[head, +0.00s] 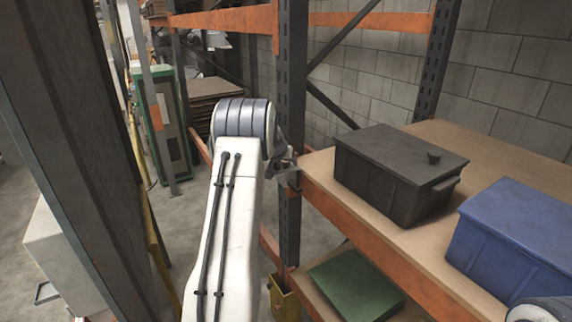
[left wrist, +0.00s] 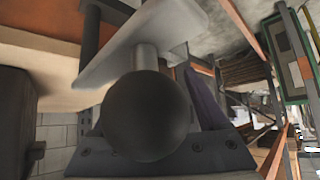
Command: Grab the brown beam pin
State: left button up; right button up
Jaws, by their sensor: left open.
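My left gripper (head: 284,164) is at the end of the white arm, beside the dark rack upright and the end of the orange beam. It is open; its fingers are small and partly hidden behind my wrist. In the left wrist view a large dark round knob (left wrist: 150,118) on a short grey shaft fills the middle, very close to the camera. It looks like the beam pin, though its brown colour is hard to tell. A light plate (left wrist: 115,60) lies behind the shaft. I cannot tell whether the gripper touches the knob. My right gripper is out of view.
A black lidded bin (head: 390,180) and a blue bin (head: 515,240) stand on the wooden shelf behind the orange beam (head: 370,235). A green box (head: 355,285) is on the lower shelf. A dark upright (head: 75,150) stands close on the left.

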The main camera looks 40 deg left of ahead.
pick_arm(q)
grip_shut()
jog(key=shift+r, duration=0.1)
